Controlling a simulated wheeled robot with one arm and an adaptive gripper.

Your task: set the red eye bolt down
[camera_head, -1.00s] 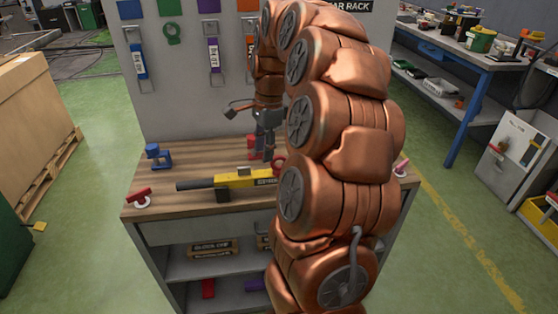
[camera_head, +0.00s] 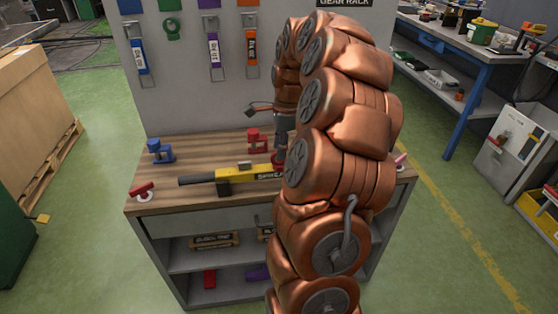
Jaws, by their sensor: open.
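The red eye bolt (camera_head: 279,166) is on the wooden bench top, behind the right end of the yellow tool. Only a small red part of it shows beside my copper arm. My gripper (camera_head: 282,152) points down at the eye bolt, open, with its fingers mostly hidden by the arm. I cannot tell whether the fingers touch it.
A yellow and black tool (camera_head: 232,180) lies across the bench top (camera_head: 200,205). A red clamp-like piece (camera_head: 257,141) stands left of my gripper and a blue one (camera_head: 160,151) farther left. A red-handled piece (camera_head: 142,190) is at the left front corner. Tags hang on the back panel (camera_head: 185,90).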

